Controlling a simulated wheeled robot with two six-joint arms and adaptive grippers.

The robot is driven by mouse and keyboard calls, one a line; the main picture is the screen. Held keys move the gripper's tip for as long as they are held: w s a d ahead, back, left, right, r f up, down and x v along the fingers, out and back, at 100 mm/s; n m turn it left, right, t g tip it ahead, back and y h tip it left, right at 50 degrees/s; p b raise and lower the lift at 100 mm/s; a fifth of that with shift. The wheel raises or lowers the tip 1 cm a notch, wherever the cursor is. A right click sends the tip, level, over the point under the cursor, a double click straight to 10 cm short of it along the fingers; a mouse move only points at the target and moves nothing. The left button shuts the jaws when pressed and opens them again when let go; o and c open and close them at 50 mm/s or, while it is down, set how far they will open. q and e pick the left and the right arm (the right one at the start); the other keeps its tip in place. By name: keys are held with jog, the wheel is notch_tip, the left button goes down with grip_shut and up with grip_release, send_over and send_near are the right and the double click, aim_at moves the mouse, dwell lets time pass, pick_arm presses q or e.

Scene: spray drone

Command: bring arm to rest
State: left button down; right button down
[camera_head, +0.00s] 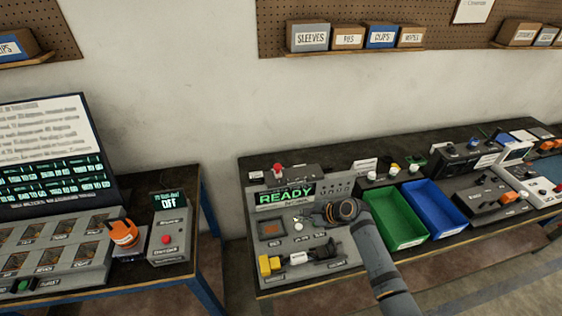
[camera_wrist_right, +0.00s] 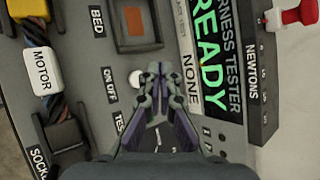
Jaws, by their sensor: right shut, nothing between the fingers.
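My right arm (camera_head: 376,262) reaches in from the lower right over the right-hand bench. My right gripper (camera_head: 318,216) is shut and empty, above the panel of the harness tester (camera_head: 345,186). In the right wrist view the gripper's fingers (camera_wrist_right: 157,78) come together close to a white round button (camera_wrist_right: 136,78). I cannot tell whether they touch it. The tester's screen (camera_head: 285,194) reads READY, with NONE beside it. A motor cable with a white MOTOR label (camera_wrist_right: 42,71) lies along the tester's front, between a yellow plug (camera_head: 268,264) and a black socket (camera_head: 327,247). My left gripper is out of view.
A green bin (camera_head: 398,222) and a blue bin (camera_head: 436,212) stand just right of my right arm. Control boxes fill the bench's far right. A gap separates it from the left bench, which holds an orange object (camera_head: 123,232) and a grey box reading OFF (camera_head: 170,238).

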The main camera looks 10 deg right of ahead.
jog(key=shift+s, duration=0.1)
jog(key=s+n, duration=0.2)
jog(key=s, duration=0.1)
jog(key=s+f+n+h, duration=0.1)
jog(key=s+n, duration=0.1)
jog(key=shift+g, duration=0.4)
jog(key=s+d+r+n+g+h, duration=0.1)
jog(key=s+d+r+n+h, duration=0.25)
jog(key=s+n, duration=0.55)
jog(key=s+d+r+n+g+h, duration=0.15)
jog(key=s+d+n+h, duration=0.35)
jog(key=s, duration=0.6)
notch_tip(320, 180, down, 28)
jog(key=s+f+y+b, duration=0.1)
jog(key=s+y+b, duration=0.1)
jog(key=b, duration=0.4)
jog(key=s+d+f+g+b, duration=0.2)
jog(key=s+f+b, duration=0.3)
jog(key=s+f, duration=1.4)
notch_tip(320, 180, down, 4)
jog(key=shift+f+n, duration=0.2)
jog(key=shift+n, duration=0.1)
